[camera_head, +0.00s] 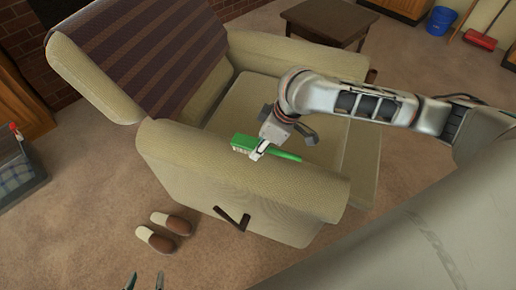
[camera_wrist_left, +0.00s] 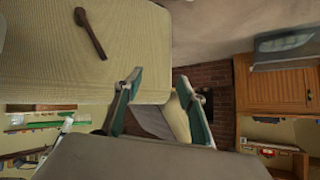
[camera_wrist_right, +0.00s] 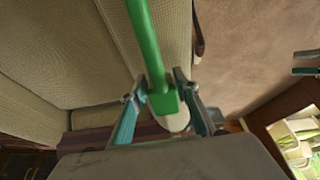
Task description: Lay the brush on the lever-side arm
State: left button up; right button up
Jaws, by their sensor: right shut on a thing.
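The green brush (camera_head: 286,155) is in my right gripper (camera_head: 259,150), over the top of the armchair's near arm (camera_head: 200,160). I cannot tell whether it touches the fabric. The right wrist view shows the green handle (camera_wrist_right: 147,45) pointing away between the fingers (camera_wrist_right: 160,90). A dark brown lever (camera_head: 232,218) is on the outer side of this near arm. It also shows in the left wrist view (camera_wrist_left: 90,33). My left gripper (camera_head: 145,281) is open and empty at the bottom edge, with only its fingertips showing there. Its fingers (camera_wrist_left: 157,82) stand apart.
The beige armchair has a striped throw (camera_head: 150,50) on its back. Slippers (camera_head: 163,232) lie on the carpet beside it.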

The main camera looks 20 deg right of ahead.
aim_at(275, 149)
notch_tip(275, 149, down, 2)
jog(key=o, duration=0.7)
jog(key=shift+f, duration=0.15)
jog(key=o, duration=0.4)
jog(key=shift+r, duration=0.3)
jog(key=v, duration=0.1)
jog(key=p+v, duration=0.1)
jog(key=v, duration=0.1)
jog(key=shift+w+r, duration=0.25)
jog(key=p+v, duration=0.3)
jog(key=v, duration=0.4)
jog(key=shift+s+d+r+p, duration=0.1)
jog(key=shift+s+r+p, duration=0.1)
jog(key=shift+p, duration=0.2)
jog(key=shift+s+d+r, duration=0.15)
jog(key=shift+s+r, duration=0.05)
jog(key=shift+r, duration=0.25)
pick_arm(q)
jog(key=shift+s+a+r, duration=0.15)
jog(key=shift+a+r, duration=0.35)
jog(key=shift+r, duration=0.05)
jog(key=shift+r, duration=0.15)
pick_arm(e)
jog(key=shift+s+f, duration=0.1)
